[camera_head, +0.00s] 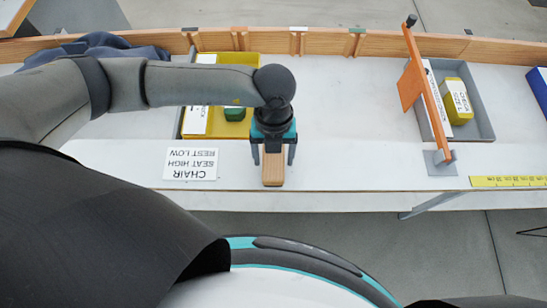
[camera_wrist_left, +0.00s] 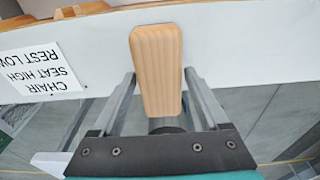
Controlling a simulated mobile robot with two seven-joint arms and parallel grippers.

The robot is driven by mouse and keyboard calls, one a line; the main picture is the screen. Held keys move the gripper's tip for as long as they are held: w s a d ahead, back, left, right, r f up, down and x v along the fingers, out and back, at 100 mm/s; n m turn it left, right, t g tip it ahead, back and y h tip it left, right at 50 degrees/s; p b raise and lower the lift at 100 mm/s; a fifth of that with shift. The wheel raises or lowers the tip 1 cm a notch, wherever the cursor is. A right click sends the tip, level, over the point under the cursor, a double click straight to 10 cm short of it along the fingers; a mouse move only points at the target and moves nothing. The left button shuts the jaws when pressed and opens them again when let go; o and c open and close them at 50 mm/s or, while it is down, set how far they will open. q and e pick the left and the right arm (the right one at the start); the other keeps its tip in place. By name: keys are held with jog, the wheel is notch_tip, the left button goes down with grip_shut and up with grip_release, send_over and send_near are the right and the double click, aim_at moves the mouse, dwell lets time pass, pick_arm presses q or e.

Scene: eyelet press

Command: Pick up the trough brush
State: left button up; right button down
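The trough brush shows as a pale wooden block (camera_head: 273,171) near the front edge of the white table; I see no bristles clearly. In the left wrist view the wooden block (camera_wrist_left: 157,70) lies lengthwise between my fingers. My left gripper (camera_head: 273,160) points down over the block, one finger on each side. In the left wrist view my left gripper (camera_wrist_left: 160,78) is open, its fingertips beside the wood. The head view shows a gap on both sides of the block. My right gripper is in neither view.
A white sign (camera_head: 190,164) lies left of the block. Behind my arm is a yellow tray (camera_head: 254,68) with a green item (camera_head: 235,114). At right stand an orange lever (camera_head: 411,83) and a grey tray (camera_head: 484,128) holding a yellow box (camera_head: 457,101). A yellow ruler (camera_head: 510,181) lies along the front edge.

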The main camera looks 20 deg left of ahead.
aim_at(274, 156)
pick_arm(q)
grip_shut()
dwell(0.4)
notch_tip(274, 156, up, 20)
jog(key=p, duration=0.2)
dwell(0.3)
